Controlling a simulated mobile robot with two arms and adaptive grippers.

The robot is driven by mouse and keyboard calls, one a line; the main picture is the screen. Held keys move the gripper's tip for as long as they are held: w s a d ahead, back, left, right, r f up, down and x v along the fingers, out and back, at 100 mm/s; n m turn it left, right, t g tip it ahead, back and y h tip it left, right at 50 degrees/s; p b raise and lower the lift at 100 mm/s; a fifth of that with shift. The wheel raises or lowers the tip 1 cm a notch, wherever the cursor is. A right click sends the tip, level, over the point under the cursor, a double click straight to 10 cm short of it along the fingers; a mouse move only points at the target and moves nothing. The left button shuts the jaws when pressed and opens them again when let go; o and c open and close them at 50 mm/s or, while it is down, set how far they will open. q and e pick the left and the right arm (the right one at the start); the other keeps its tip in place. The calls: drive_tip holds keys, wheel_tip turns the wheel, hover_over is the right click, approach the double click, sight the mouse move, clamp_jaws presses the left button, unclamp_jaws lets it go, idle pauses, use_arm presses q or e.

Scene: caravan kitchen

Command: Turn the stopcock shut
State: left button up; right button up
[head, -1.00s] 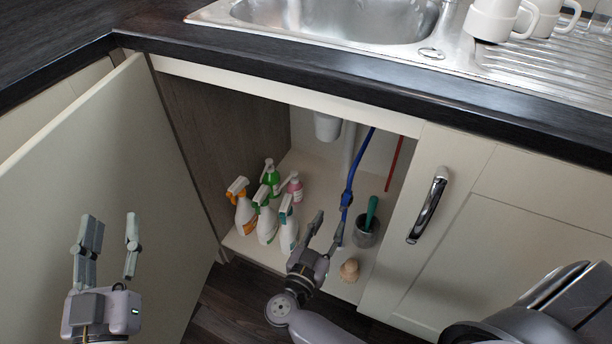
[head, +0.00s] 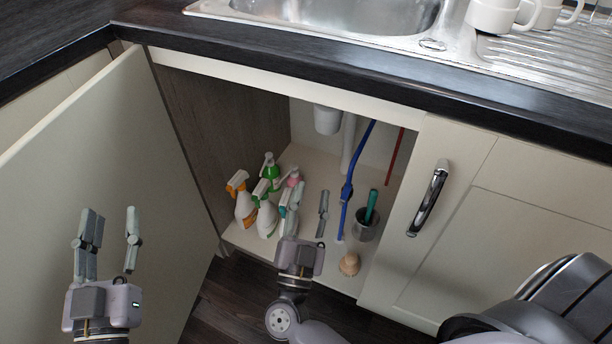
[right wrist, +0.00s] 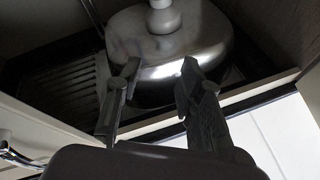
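A blue pipe (head: 360,150) runs down inside the open cupboard under the sink. A blue fitting (head: 346,192) on it looks like the stopcock; its handle position is too small to tell. My right gripper (head: 312,192) is open and empty in the cupboard opening, left of the fitting and apart from it in the picture. In the right wrist view the gripper's fingers (right wrist: 153,85) are spread below the steel underside of the sink bowl (right wrist: 205,45); no blue pipe shows there. My left gripper (head: 110,212) is open and empty in front of the cupboard door.
Several spray bottles (head: 266,220) stand left of my right gripper, partly behind it. A grey pot (head: 366,232) with a green-handled tool and a wooden brush head (head: 349,264) are on the right. A red pipe (head: 395,157) hangs behind. The open door (head: 100,150) bounds the left.

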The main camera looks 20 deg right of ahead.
wheel_tip(320, 180, up, 9)
drive_tip(key=s+a+n+t+y+b, duration=0.1)
drive_tip(key=t+y, duration=0.2)
drive_tip(key=t, duration=0.2)
drive_tip(key=shift+s+a+n+t, duration=0.15)
drive_tip(key=shift+a+n+t, duration=0.15)
drive_tip(key=shift+t, duration=0.1)
drive_tip(key=shift+r, duration=0.15)
